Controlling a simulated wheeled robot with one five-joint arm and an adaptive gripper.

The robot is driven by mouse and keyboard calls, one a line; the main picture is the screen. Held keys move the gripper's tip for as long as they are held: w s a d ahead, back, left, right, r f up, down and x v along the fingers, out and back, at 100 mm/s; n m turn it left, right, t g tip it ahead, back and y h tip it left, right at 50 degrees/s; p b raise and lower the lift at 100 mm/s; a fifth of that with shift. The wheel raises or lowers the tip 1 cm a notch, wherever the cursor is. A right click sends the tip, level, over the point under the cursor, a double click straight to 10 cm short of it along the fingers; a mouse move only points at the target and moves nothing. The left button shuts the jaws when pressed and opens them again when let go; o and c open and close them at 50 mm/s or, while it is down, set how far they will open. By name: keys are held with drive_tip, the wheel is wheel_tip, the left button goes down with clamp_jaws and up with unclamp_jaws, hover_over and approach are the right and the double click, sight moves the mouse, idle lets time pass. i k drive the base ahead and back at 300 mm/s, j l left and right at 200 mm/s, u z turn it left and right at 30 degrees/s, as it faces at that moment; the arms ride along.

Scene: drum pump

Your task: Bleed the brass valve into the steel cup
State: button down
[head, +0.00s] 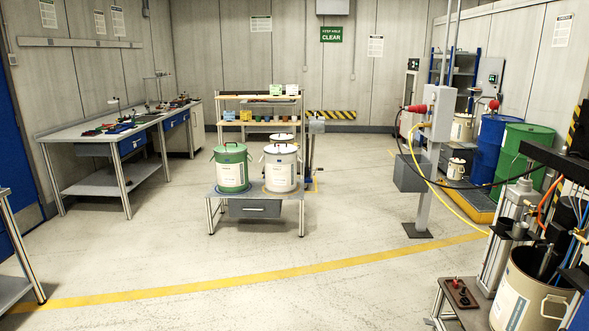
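The drum pump (497,240) stands at the right edge, with upright grey cylinders and a dark crossbar (556,160). An open beige pail (509,300) sits under it. A small brass-coloured fitting (530,206) shows by the nearer cylinder; I cannot tell for sure whether it is the brass valve. Just below it is a small dark cup-like shape (519,230); I cannot tell whether it is the steel cup. The pump is partly cut off by the picture's edge. My gripper is not in view.
A grey post (425,190) carries a yellow hose and black cable towards the pump. A low table (256,192) with pails stands mid-room. Workbenches line the left. The floor (330,290) in front is clear.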

sight(526, 202)
drive_tip(key=z, duration=1.8)
drive_tip(key=i+j, duration=0.4)
drive_tip(key=i+j+u, duration=0.15)
drive_tip(key=i+j, duration=0.25)
drive_tip(key=i, duration=0.2)
drive_tip(key=i+j, duration=0.35)
drive_tip(key=i, duration=0.15)
drive_tip(key=j+u, duration=0.05)
